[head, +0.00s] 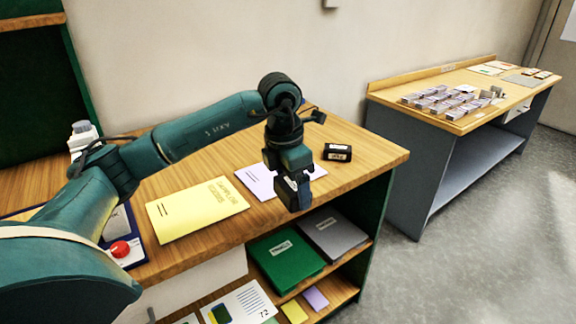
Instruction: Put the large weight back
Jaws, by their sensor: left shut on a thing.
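My left gripper (291,178) points down over the front edge of the wooden table (372,167). It is shut on a dark block (292,197) with a pale label, seemingly a weight, held apart from the tabletop as far as I can see. The gripper hides part of this block. A second black block (337,152) with a pale label lies on the table to the right of the gripper. I cannot read either label well enough to tell which is the large weight. My right gripper is not in view.
A yellow booklet (197,207) and a pale lilac sheet (262,180) lie on the table. A red button (120,249) is at the left. Green (284,258) and grey (332,231) folders sit on the shelf below. A separate side table (460,122) holds several small boxes.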

